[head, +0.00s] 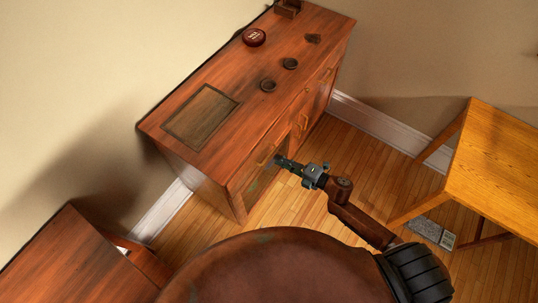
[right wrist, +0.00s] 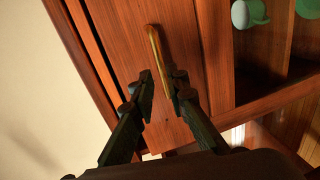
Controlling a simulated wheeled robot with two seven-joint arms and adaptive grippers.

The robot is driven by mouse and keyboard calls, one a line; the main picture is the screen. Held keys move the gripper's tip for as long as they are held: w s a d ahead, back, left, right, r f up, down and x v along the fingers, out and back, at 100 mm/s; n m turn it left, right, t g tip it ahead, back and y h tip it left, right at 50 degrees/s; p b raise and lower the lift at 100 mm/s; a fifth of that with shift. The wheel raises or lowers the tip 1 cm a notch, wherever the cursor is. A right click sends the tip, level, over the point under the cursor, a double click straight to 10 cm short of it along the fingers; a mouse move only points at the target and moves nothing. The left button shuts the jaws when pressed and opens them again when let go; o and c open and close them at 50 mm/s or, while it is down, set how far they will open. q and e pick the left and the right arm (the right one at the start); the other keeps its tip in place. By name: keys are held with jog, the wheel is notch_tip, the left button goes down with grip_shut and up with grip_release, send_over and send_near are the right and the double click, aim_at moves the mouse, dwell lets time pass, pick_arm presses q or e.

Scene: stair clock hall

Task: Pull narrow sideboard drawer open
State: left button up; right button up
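The narrow sideboard (head: 215,125) is reddish-brown wood and stands against the wall. Its front faces the lower right in the head view. The drawer front (right wrist: 130,60) fills the middle of the right wrist view and carries a slim brass bar handle (right wrist: 154,45). The drawer looks flush with the cabinet in the head view. My right gripper (head: 277,160) is at the sideboard's front, near the handle. In the right wrist view its dark fingers (right wrist: 158,82) are apart. The handle's lower end passes by the right finger; contact is unclear. My left gripper is not in view.
A red round tin (head: 254,37), dark small dishes (head: 268,86) and a flat dark panel (head: 200,115) are on the sideboard top. Green rounded items (right wrist: 248,13) sit in an opening beside the drawer. A yellow wooden table (head: 500,155) stands right. Wooden floor lies between.

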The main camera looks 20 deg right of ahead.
aim_at(269, 155)
jog(key=b+x, duration=0.1)
jog(key=x, duration=0.5)
jog(key=shift+w, duration=0.15)
grip_shut()
jog(key=shift+d, duration=0.1)
dwell(0.4)
